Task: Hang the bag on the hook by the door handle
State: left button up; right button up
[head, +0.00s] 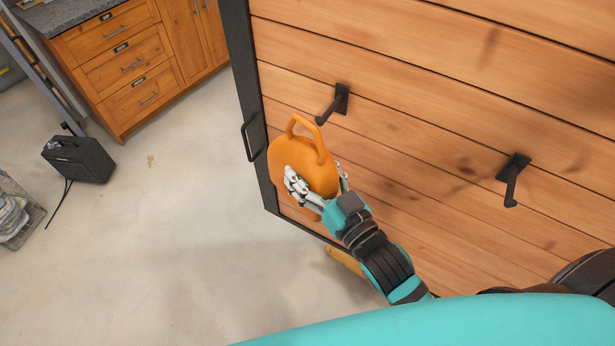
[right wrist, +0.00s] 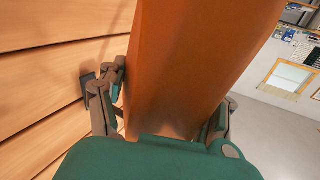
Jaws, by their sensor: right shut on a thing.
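An orange bag (head: 292,156) with a looped handle (head: 306,128) is held upright in front of a wooden plank door (head: 420,90). My right gripper (head: 316,184) is shut on the bag's body, with fingers on both sides. In the right wrist view the bag (right wrist: 190,65) fills the middle between the fingers. A black hook (head: 332,105) sticks out of the door just above and right of the bag's handle; the handle appears apart from it. The black door handle (head: 249,138) is on the door's dark left edge. My left gripper is not in view.
A second black hook (head: 513,180) is on the door further right. A wooden drawer cabinet (head: 120,62) stands at the back left. A black box (head: 78,160) and a wire crate (head: 18,212) are on the floor at left. The concrete floor (head: 180,240) between is clear.

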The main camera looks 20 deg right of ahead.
jog(key=w+d+f+b, duration=0.2)
jog(key=w+d, duration=0.2)
jog(key=shift+w+d+f, duration=0.3)
jog(key=shift+w+d, duration=0.05)
dwell(0.7)
dwell(0.6)
jog(key=o, duration=1.5)
jog(key=shift+o, duration=0.6)
jog(key=shift+f, duration=0.1)
jog(key=shift+s+f, duration=0.1)
